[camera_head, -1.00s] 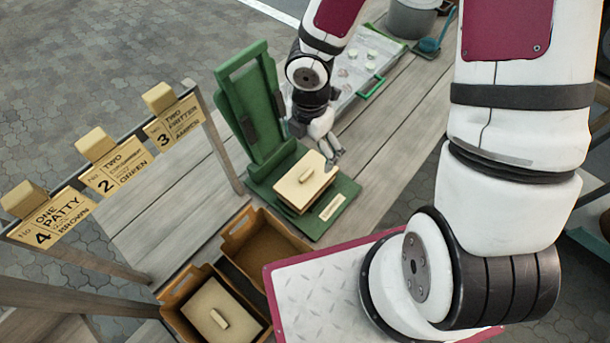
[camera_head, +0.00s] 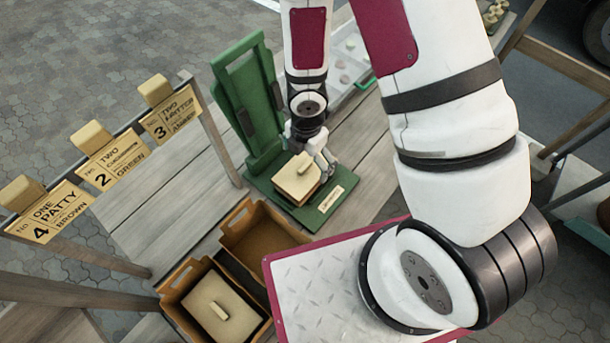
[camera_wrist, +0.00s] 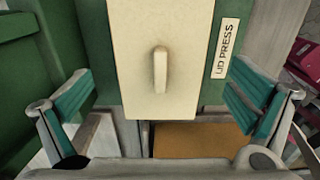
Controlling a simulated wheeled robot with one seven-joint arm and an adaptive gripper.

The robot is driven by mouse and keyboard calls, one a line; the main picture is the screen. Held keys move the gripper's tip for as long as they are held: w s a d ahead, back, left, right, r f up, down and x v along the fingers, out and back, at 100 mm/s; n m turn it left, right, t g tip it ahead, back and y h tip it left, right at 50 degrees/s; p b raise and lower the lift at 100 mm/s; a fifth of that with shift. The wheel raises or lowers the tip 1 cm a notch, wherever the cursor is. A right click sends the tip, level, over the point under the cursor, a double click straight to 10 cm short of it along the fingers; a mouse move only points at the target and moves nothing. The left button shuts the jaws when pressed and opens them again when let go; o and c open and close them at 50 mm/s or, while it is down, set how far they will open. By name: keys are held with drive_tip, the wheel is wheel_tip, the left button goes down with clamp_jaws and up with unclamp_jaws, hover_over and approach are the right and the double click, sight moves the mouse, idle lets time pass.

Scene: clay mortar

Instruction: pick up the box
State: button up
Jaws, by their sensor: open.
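A cream box (camera_head: 297,178) with a flat lid and a small bar handle sits on the base of the green press (camera_head: 256,110), beside a "LID PRESS" label. In the wrist view the box lid (camera_wrist: 160,50) lies ahead, its handle upright near the middle. My gripper (camera_head: 325,160) is at the box's upper right in the head view, partly hidden by my arm. In the wrist view my gripper (camera_wrist: 160,105) is open and empty, with one teal-padded finger on each side of the lid's near end. I cannot tell whether either finger touches it.
A similar lidded box (camera_head: 217,312) lies in the near orange tray (camera_head: 180,285). The orange tray (camera_head: 228,222) beside it is empty. A red-edged metal plate (camera_head: 310,280) lies to the right. Menu signs (camera_head: 112,165) stand on the left. Bare planks separate them from the press.

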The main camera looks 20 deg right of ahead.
sight(305, 172)
drive_tip(key=shift+s+a+f+p, duration=0.2)
drive_tip(key=shift+f+p, duration=0.3)
drive_tip(key=shift+f, duration=0.45)
drive_tip(key=shift+s+a+f+p, duration=0.15)
drive_tip(key=shift+f+p, duration=0.3)
drive_tip(key=shift+f, duration=0.45)
drive_tip(key=shift+w+d+f, duration=0.1)
drive_tip(key=shift+w+f, duration=0.05)
drive_tip(key=shift+f, duration=0.75)
drive_tip(key=c, duration=1.2)
